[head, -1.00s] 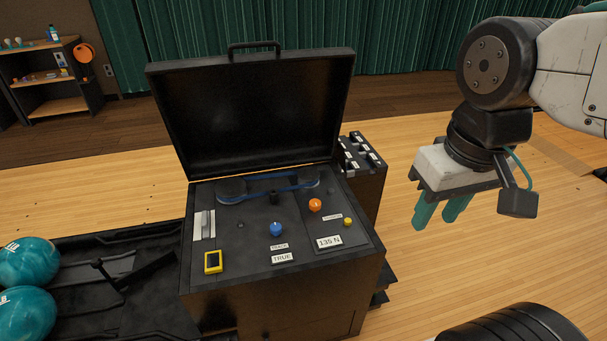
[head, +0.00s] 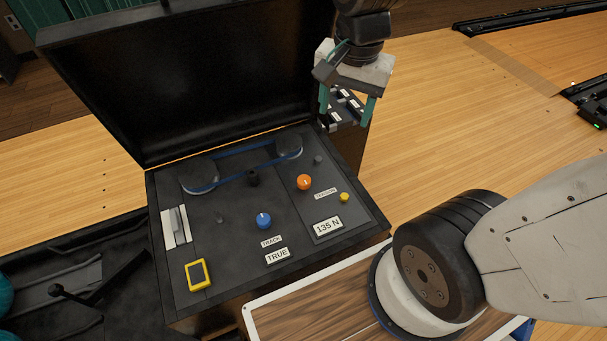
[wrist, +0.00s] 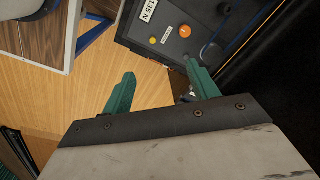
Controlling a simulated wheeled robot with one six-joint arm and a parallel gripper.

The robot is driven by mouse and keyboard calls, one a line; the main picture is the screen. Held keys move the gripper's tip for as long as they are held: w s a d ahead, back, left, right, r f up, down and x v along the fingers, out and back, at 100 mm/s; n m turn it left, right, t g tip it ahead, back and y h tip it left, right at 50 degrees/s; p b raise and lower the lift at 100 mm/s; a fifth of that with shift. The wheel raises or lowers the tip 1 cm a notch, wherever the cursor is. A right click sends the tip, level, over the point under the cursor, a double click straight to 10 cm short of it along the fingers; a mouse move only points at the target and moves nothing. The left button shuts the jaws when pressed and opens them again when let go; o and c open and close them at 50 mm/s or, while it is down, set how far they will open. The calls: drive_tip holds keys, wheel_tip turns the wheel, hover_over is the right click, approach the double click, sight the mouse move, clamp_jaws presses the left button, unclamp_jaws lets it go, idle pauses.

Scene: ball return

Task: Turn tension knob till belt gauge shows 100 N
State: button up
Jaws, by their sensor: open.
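The orange knob (head: 304,182) stands on the dark panel of the open machine, beside a small label that seems to read TENSION (head: 325,193). The gauge plate (head: 327,226) in front of it reads 135 N. A blue belt (head: 245,149) runs between two pulleys at the back of the panel. My gripper (head: 345,110) is open and empty, above and behind the panel's right rear corner, apart from the knob. In the wrist view, the orange knob (wrist: 185,31) shows beyond the right finger and the 135 N plate (wrist: 149,9) is partly cut off.
A blue knob (head: 264,220) with TRACK and TRUE labels, a small yellow knob (head: 344,197) and a yellow-framed display (head: 198,275) share the panel. The raised black lid (head: 190,75) stands behind. A wood-topped surface (head: 310,305) lies in front. Open floor extends right.

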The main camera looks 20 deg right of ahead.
drive_tip(key=w+a+f+m, duration=0.2)
drive_tip(key=w+f+m, duration=0.7)
drive_tip(key=f+m, duration=0.35)
drive_tip(key=m, duration=0.8)
hover_over(304, 180)
drive_tip(key=shift+g, duration=0.4)
wheel_tip(304, 180, down, 13)
drive_tip(key=shift+r, duration=0.2)
drive_tip(key=shift+f, duration=0.4)
drive_tip(key=shift+m, duration=0.25)
wheel_tip(304, 180, down, 8)
drive_tip(key=shift+r, duration=0.25)
drive_tip(key=shift+w, duration=0.1)
drive_tip(key=shift+c, duration=0.2)
drive_tip(key=c, duration=0.9)
